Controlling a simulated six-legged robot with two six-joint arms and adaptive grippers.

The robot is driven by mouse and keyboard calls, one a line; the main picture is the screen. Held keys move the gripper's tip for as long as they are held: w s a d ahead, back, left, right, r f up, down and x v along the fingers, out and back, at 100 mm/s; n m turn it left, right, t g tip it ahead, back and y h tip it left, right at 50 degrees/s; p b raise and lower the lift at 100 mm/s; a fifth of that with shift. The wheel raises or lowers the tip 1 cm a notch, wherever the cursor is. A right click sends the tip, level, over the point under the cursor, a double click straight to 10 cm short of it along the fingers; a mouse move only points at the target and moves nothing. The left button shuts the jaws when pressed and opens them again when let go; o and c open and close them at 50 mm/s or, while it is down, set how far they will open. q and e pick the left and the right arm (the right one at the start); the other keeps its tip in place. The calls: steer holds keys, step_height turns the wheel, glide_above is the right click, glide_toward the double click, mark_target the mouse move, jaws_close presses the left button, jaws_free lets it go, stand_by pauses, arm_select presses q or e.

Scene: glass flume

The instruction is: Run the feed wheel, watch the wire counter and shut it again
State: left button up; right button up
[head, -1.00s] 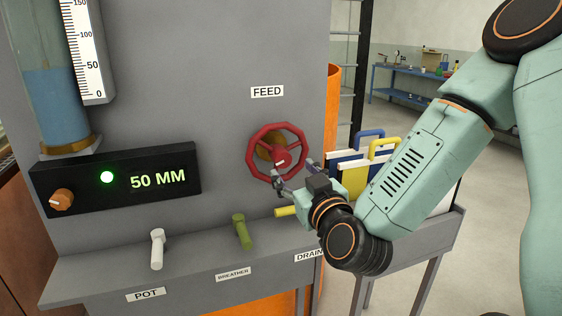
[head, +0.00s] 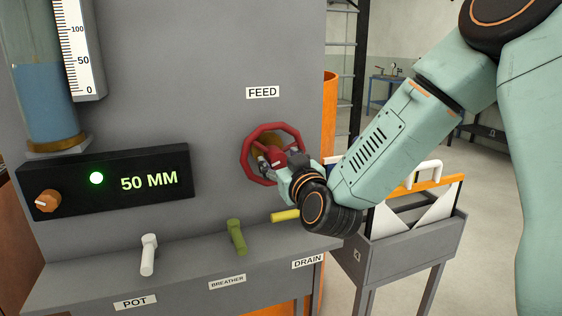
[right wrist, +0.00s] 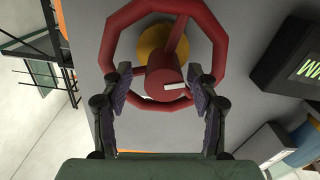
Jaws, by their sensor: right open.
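The red feed wheel (head: 268,129) stands on the grey panel under the FEED label (head: 263,92). My right gripper (head: 279,160) is at its hub. In the right wrist view, the open fingers of the gripper (right wrist: 162,74) stand either side of the red hub (right wrist: 165,88), with gaps showing. The hub has a white mark; its brass mount (right wrist: 163,46) shows behind. My left gripper is out of view.
Below are a white POT lever (head: 148,255), a green BREATHER lever (head: 236,237) and a yellow DRAIN lever (head: 285,217), close under my right wrist. A tube of blue liquid (head: 47,105) stands left. A grey cart (head: 410,240) stands right, partly behind my arm.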

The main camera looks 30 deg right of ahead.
steer(key=shift+a+r, duration=0.1)
steer(key=shift+a, duration=0.25)
steer(key=c, duration=0.4)
steer(key=shift+d, duration=0.2)
steer(key=c, duration=0.5)
jaws_close()
